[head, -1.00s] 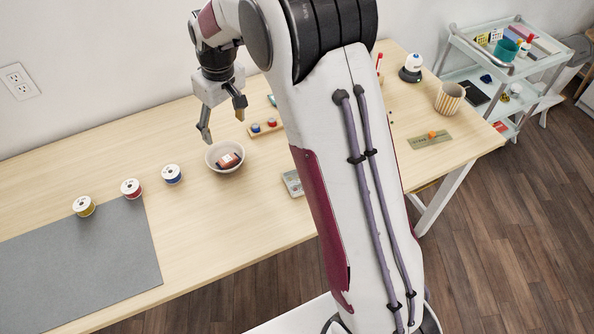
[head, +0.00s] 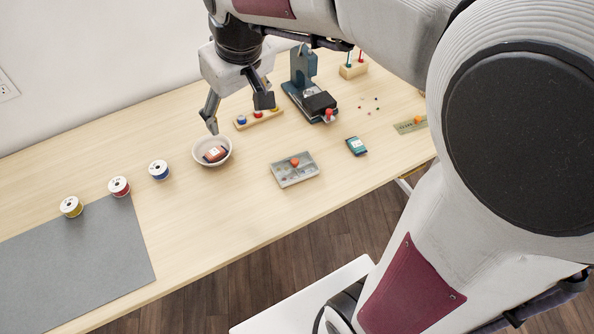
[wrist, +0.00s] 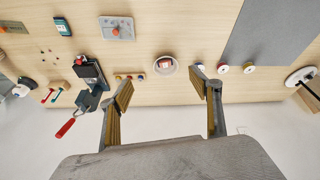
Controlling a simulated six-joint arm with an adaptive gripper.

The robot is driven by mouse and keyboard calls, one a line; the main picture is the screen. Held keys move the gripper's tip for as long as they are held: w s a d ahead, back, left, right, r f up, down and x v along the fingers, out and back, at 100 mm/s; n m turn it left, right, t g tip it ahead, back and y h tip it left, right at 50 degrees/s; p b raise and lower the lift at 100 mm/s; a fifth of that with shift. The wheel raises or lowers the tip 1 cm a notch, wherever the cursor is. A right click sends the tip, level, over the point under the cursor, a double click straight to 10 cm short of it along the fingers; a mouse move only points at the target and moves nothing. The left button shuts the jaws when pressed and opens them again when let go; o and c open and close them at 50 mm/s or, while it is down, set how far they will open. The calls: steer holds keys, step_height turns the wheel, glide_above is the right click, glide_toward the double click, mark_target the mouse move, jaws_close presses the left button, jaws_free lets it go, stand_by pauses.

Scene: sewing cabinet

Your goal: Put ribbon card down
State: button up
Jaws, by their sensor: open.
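A dark red card with a pale label (head: 215,154) lies in a white bowl (head: 229,160) on the table. A teal card with a pale label (head: 356,146) lies on the bare wood farther right. I cannot tell from the print which is the ribbon card. My gripper (head: 237,113) is open and empty, above the table behind and slightly right of the bowl. In the wrist view, the open gripper (wrist: 160,84) has its fingers on either side of the gap below the bowl (wrist: 155,68); the red card (wrist: 165,64) and teal card (wrist: 62,26) also show there.
Several thread spools (head: 119,187) stand left of the bowl near a grey mat (head: 80,262). A grey plate with a red knob (head: 290,178), a wooden rack (head: 258,119) and a blue-grey press (head: 300,72) stand to the right. Bare wood lies between bowl and plate.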

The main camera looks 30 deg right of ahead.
steer(key=s+d+m+t, duration=0.2)
steer(key=s, duration=1.6)
steer(key=shift+s+r, duration=0.3)
steer(key=shift+r, duration=0.1)
steer(key=shift+d, duration=0.1)
stand_by(0.4)
